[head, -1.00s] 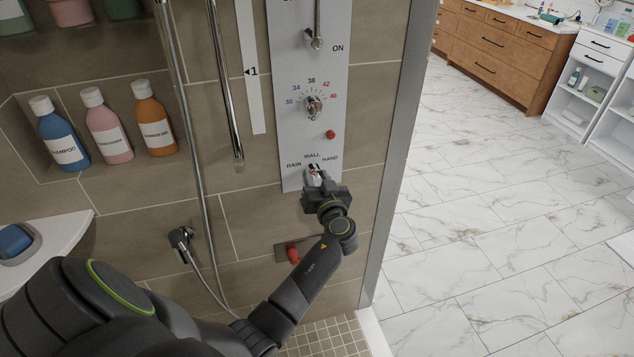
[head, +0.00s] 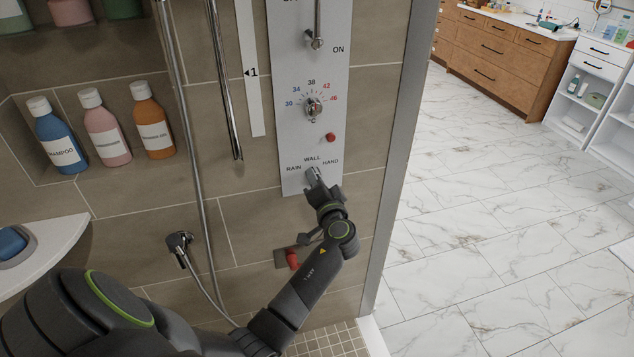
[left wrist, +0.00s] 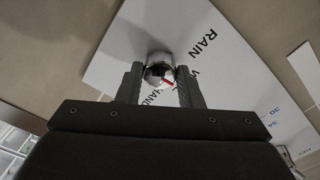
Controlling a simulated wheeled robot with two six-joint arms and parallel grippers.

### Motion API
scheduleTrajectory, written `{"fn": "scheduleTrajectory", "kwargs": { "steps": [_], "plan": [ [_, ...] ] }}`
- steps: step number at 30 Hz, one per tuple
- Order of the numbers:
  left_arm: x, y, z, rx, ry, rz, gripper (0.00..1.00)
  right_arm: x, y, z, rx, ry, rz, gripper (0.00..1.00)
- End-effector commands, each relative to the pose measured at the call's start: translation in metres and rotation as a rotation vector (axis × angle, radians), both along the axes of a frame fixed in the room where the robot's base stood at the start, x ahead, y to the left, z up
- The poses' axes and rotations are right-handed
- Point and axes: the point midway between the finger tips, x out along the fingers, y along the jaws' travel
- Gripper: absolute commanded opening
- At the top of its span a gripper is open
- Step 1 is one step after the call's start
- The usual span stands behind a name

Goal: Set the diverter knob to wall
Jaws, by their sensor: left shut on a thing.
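The diverter knob (head: 312,174) is a small chrome knob low on the pale control panel (head: 300,140), under the labels RAIN, WALL and HAND. My left gripper (head: 315,182) is at the knob, shut on it. The left wrist view shows the chrome knob (left wrist: 158,66) between the two fingers of my left gripper (left wrist: 158,84). The fingers partly hide the labels. My right gripper is not in view.
Above are a temperature knob (head: 313,107), a red button (head: 331,137) and a lever (head: 317,38). A hose and hand-shower holder (head: 180,242) hang left. A red-handled fitting (head: 293,259) is behind my forearm. Bottles (head: 106,128) stand in a niche.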

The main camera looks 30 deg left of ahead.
Motion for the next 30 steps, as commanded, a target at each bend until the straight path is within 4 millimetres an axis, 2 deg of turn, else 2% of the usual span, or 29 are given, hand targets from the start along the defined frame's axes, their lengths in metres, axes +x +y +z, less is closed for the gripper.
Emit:
{"fn": "scheduleTrajectory", "kwargs": {
  "steps": [19,20,24,30],
  "plan": [
    [0.0009,-0.0002,0.0023,0.036,0.035,-0.002,0.10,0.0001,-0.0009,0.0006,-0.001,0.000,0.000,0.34],
    [0.0009,-0.0001,0.0023,0.035,0.034,-0.002,0.36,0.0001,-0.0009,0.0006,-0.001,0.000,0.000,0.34],
    [0.0007,-0.0001,0.0018,0.034,0.035,-0.001,0.54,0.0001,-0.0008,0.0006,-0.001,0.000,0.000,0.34],
    [0.0003,0.0000,0.0009,0.034,0.037,-0.001,0.55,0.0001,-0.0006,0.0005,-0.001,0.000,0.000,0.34]
  ]
}}
